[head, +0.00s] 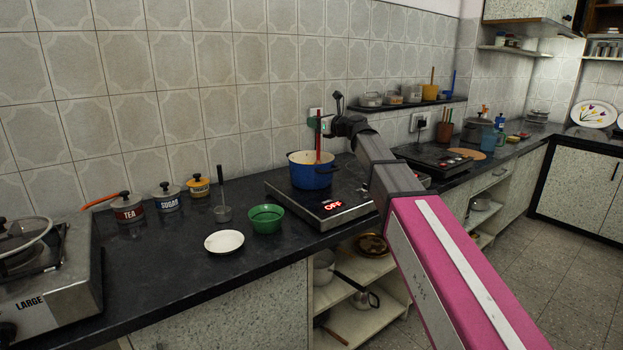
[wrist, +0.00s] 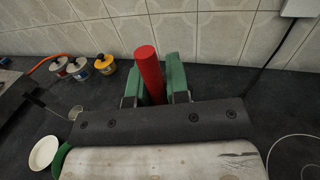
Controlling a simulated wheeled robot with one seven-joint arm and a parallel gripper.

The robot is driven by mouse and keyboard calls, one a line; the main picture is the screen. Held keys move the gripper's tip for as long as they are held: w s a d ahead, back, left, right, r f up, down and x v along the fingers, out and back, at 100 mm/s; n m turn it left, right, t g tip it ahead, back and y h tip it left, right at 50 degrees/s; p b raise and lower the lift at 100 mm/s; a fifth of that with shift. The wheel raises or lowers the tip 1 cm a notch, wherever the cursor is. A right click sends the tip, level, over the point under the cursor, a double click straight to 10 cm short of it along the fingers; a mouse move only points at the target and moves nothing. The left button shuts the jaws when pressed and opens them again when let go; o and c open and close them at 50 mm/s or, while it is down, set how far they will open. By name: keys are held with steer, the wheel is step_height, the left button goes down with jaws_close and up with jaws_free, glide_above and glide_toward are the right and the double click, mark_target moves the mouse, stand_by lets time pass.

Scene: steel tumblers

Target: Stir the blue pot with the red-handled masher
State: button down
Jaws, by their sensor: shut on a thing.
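The blue pot (head: 312,176) sits on the black cooktop (head: 333,205), whose red display reads OFF. The red-handled masher (head: 318,138) stands upright with its lower end inside the pot; its head is hidden by the pot wall. My gripper (head: 322,125) is above the pot, shut on the red handle. In the wrist view the red handle (wrist: 149,72) stands between the green fingers of my gripper (wrist: 155,85). The pot does not show in the wrist view.
Left of the cooktop are a green bowl (head: 266,219), a white plate (head: 224,242), a metal ladle (head: 222,205) and labelled jars (head: 167,199). The tiled wall (head: 200,90) is close behind the pot. A stove (head: 45,285) stands at far left.

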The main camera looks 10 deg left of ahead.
step_height(320, 180, up, 8)
steer(key=shift+f, duration=0.15)
stand_by(0.7)
stand_by(0.4)
steer(key=shift+r, duration=2.5)
